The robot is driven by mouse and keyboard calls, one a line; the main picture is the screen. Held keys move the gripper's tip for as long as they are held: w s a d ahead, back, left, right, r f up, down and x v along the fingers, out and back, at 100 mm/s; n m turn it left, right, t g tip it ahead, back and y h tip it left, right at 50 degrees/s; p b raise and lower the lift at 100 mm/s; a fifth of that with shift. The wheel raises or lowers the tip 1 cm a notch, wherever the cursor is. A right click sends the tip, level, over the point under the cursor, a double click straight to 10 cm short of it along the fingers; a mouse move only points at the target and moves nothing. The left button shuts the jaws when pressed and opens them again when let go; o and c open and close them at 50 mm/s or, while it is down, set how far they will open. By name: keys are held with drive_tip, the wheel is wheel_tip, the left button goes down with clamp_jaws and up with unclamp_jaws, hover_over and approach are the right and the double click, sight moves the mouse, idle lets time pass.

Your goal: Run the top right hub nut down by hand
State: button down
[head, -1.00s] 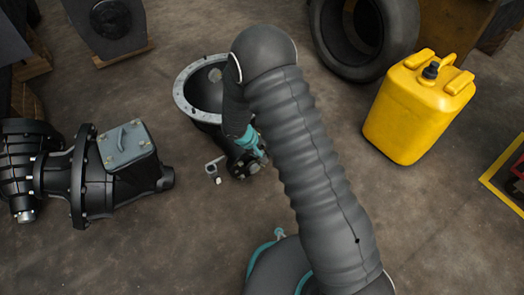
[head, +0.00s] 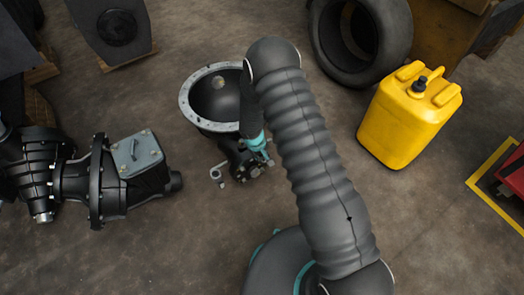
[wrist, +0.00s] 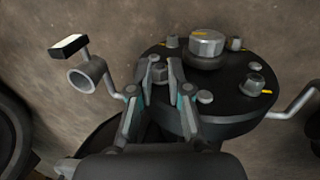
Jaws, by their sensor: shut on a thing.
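The hub (wrist: 222,116) is a dark round flange with a silver centre cap (wrist: 206,44) in the wrist view. Several studs or nuts stand around its rim, such as one at the right (wrist: 255,80). My gripper (wrist: 160,73) is shut on a grey hub nut (wrist: 157,72) at the flange's left edge. The fingers stand on either side of it. I cannot tell whether this nut is fully seated. In the head view my gripper (head: 256,150) is at the small hub end (head: 252,172) below the bell housing, and my arm hides part of it.
A grey bracket with a tube end (wrist: 85,77) stands left of the hub. In the head view a gearbox (head: 105,180) lies left, an open bell housing (head: 205,92) adjoins the hub, and a yellow canister (head: 405,120) and tyre (head: 362,40) are at right.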

drive_tip(key=r+p, duration=0.1)
drive_tip(key=p, duration=0.1)
drive_tip(key=shift+w+d+p, duration=0.15)
drive_tip(key=shift+p, duration=0.15)
drive_tip(key=shift+f+y, duration=0.3)
drive_tip(key=shift+g+y+p, duration=0.3)
drive_tip(key=shift+p, duration=0.1)
drive_tip(key=shift+f, duration=0.2)
drive_tip(key=shift+g+y, duration=0.3)
drive_tip(key=shift+y, duration=0.1)
drive_tip(key=shift+a, duration=0.3)
drive_tip(key=c, duration=1.9)
unclamp_jaws()
drive_tip(key=shift+s, duration=0.2)
